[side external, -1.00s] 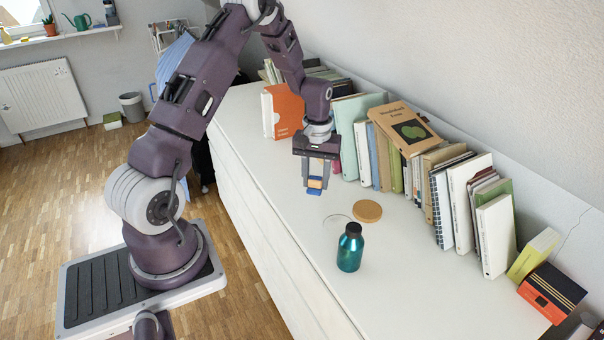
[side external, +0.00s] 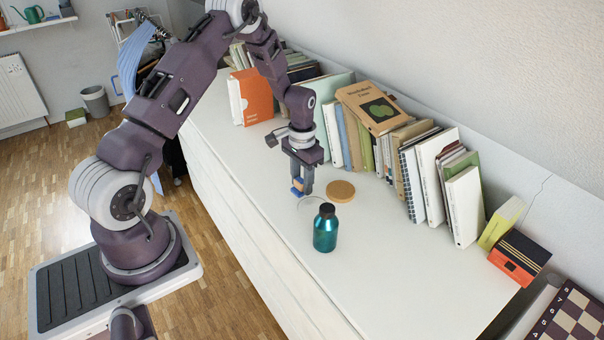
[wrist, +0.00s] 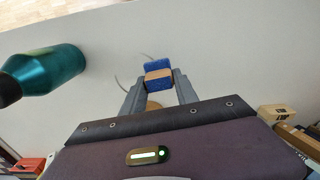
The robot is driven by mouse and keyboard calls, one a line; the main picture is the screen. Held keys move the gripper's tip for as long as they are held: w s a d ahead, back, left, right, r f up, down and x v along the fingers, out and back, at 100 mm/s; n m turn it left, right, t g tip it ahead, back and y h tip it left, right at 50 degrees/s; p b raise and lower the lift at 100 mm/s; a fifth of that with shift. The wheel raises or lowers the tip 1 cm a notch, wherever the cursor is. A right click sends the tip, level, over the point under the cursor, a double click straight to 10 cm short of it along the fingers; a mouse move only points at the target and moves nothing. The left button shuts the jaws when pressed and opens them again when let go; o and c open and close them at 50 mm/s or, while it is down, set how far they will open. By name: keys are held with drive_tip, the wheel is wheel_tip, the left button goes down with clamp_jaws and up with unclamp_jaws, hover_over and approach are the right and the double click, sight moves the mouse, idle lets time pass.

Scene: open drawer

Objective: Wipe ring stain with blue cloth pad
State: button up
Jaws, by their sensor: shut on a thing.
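My gripper (side external: 302,187) is shut on the blue cloth pad (side external: 297,190), which has a tan band around its middle. In the wrist view the pad (wrist: 158,66) sits between the two grey fingertips (wrist: 159,80). The ring stain (side external: 311,201) is a thin grey ring on the white top, partly hidden behind the pad and the bottle. In the wrist view, arcs of the stain (wrist: 123,84) show on both sides of the pad. The pad is over or close beside the ring's far edge; I cannot tell if it touches the surface.
A teal bottle (side external: 326,231) stands close in front of the ring, and it shows at left in the wrist view (wrist: 52,70). A round cork coaster (side external: 341,191) lies behind. Books (side external: 400,150) line the wall. The white top (side external: 400,275) is clear at front right.

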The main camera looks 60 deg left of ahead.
sight(308, 205)
drive_tip(key=shift+f, duration=0.85)
drive_tip(key=shift+d+f, duration=0.15)
drive_tip(key=shift+f, duration=0.7)
drive_tip(key=shift+d, duration=0.8)
clamp_jaws()
drive_tip(key=shift+d+f, duration=0.15)
drive_tip(key=shift+d, duration=2.85)
drive_tip(key=shift+a, duration=3.9)
drive_tip(key=shift+w+a, duration=0.1)
drive_tip(key=shift+w, duration=0.55)
drive_tip(key=shift+d, duration=3.85)
drive_tip(key=shift+a, duration=3.9)
drive_tip(key=shift+d+r, duration=0.1)
drive_tip(key=shift+r, duration=4)
